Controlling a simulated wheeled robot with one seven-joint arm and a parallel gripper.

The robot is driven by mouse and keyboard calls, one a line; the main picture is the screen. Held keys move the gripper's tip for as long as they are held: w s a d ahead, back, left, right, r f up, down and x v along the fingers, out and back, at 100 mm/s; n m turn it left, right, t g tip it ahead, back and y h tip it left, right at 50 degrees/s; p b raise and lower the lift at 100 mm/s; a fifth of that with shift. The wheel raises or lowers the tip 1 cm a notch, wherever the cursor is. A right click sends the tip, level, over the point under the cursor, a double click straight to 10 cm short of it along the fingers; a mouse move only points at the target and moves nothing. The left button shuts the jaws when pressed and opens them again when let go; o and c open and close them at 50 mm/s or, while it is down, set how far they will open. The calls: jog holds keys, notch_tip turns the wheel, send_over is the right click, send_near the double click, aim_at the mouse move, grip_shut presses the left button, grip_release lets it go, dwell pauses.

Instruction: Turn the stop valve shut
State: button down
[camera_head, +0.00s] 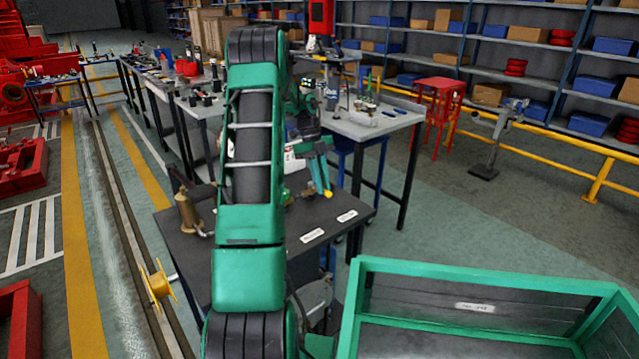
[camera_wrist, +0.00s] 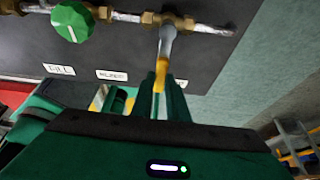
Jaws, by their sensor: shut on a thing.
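A lever valve (camera_wrist: 167,22) with a brass body sits on a metal pipe in the wrist view. Its grey lever ends in a yellow grip (camera_wrist: 160,76) and stands roughly crosswise to the pipe. My gripper (camera_wrist: 160,90) is shut on the yellow grip, its two green fingers on either side. In the head view my gripper (camera_head: 318,172) is over the dark bench, with a yellow end (camera_head: 327,194) showing below it. My arm hides most of the pipework there. The label below the lever is partly hidden by my fingers, so I cannot read it.
A green round knob (camera_wrist: 72,22) sits on the same pipe to the left. White labels (camera_wrist: 112,75) lie on the dark bench top (camera_head: 335,232). A green-rimmed crate (camera_head: 480,268) stands at front right, and a brass pump-like thing (camera_head: 187,212) stands left of my arm.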

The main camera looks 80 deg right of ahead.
aim_at(314, 186)
jog(key=shift+w+r, duration=0.1)
jog(key=shift+r, duration=0.05)
jog(key=c, duration=1.7)
grip_release()
jog(key=v, duration=1)
jog(key=shift+w+d+r, duration=0.1)
jog(key=shift+r, duration=0.25)
